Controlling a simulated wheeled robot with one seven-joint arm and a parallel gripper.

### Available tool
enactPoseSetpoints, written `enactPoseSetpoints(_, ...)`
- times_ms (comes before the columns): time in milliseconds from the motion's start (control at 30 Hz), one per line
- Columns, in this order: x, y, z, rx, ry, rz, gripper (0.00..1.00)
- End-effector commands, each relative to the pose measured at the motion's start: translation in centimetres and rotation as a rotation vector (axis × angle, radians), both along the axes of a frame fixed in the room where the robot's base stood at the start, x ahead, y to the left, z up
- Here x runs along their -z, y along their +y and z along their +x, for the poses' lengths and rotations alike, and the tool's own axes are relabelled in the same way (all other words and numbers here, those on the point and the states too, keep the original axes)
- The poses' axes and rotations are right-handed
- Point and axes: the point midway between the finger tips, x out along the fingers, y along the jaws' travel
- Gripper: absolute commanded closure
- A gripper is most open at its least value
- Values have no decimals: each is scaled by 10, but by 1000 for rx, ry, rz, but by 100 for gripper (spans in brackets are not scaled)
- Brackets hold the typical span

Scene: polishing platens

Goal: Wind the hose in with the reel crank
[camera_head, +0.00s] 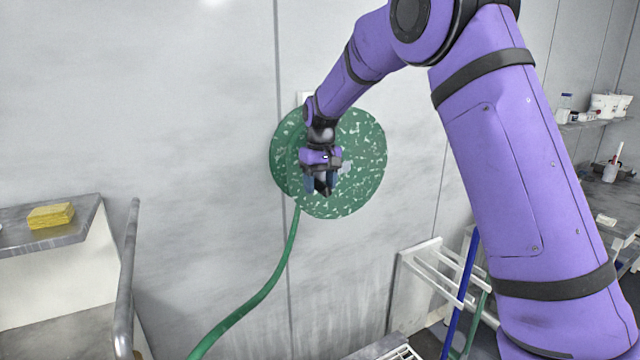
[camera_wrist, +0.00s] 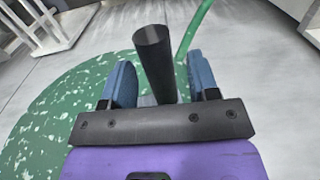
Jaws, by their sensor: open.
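The hose reel (camera_head: 362,150) is a speckled green disc on the wall, and it fills the left of the wrist view (camera_wrist: 60,120). The green hose (camera_head: 268,285) hangs from its lower left and runs down to the floor side; it also shows in the wrist view (camera_wrist: 196,24). The crank handle (camera_wrist: 154,60) is a dark cylinder standing out between the blue fingers in the wrist view. My gripper (camera_head: 319,188) is in front of the reel. In the wrist view my gripper (camera_wrist: 162,84) is open around the handle, with gaps at the sides; contact cannot be told.
A metal shelf (camera_head: 82,218) with a yellow sponge (camera_head: 51,215) is at the left, beside a grey rail (camera_head: 127,275). A white rack (camera_head: 425,265) and a blue pole (camera_head: 460,295) stand below right. The wall around the reel is bare.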

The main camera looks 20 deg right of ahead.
Motion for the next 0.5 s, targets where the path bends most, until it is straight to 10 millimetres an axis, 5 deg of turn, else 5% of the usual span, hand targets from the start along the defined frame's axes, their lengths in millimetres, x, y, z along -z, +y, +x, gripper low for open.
enactPoseSetpoints(167, 0, 0, 0, 0, 0, 0, 45)
enactPoseSetpoints(400, 0, 0, 0, 0, 0, 0, 100)
enactPoseSetpoints(500, 0, 0, 0, 0, 0, 0, 100)
